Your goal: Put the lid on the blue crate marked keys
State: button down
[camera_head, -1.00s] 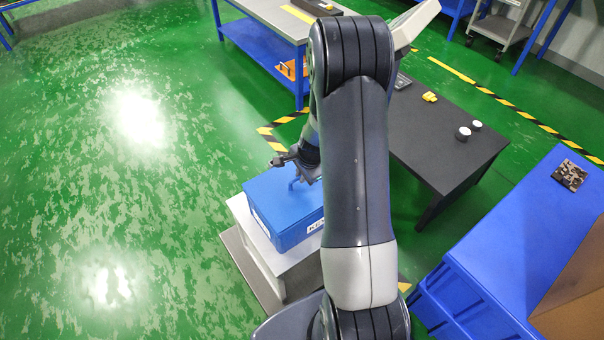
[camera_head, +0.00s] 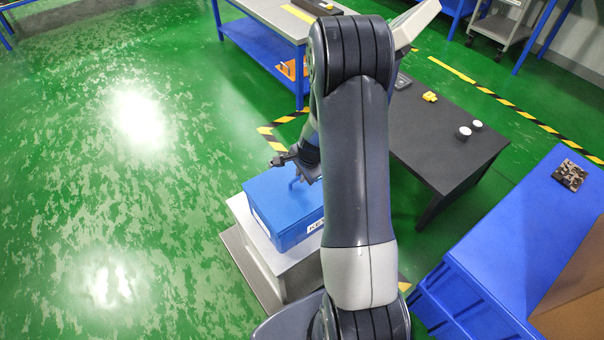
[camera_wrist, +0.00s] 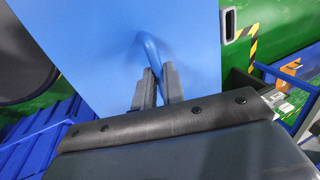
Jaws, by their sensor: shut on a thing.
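The blue crate (camera_head: 293,238) stands on a pale stand left of my arm in the head view, with a white label partly reading "KE" on its side. The flat blue lid (camera_head: 268,190) lies over its top; I see no clear gap, but I cannot tell whether it is fully seated. In the wrist view the lid (camera_wrist: 100,50) fills the upper middle. My gripper (camera_wrist: 157,82) is shut on the lid's curved blue handle (camera_wrist: 152,48). The head view shows my gripper (camera_head: 300,180) above the lid, and my arm hides the right side of the crate.
The pale stand (camera_head: 262,248) has a grey base on the green floor. A dark table (camera_head: 435,140) with small items stands to the right. A blue bench (camera_head: 525,230) is at lower right, and a workbench (camera_head: 262,22) stands behind. The floor at left is clear.

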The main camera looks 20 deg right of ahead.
jog(key=shift+f+b, duration=0.5)
dwell(0.8)
jog(key=c, duration=0.9)
grip_release()
jog(key=shift+c, duration=0.2)
jog(key=shift+r+p, duration=2.95)
jog(key=shift+r, duration=0.6)
jog(key=shift+f, duration=0.2)
notch_tip(320, 180, down, 6)
jog(key=b, duration=0.5)
jog(key=shift+f+b, duration=0.25)
jog(key=shift+b, duration=0.15)
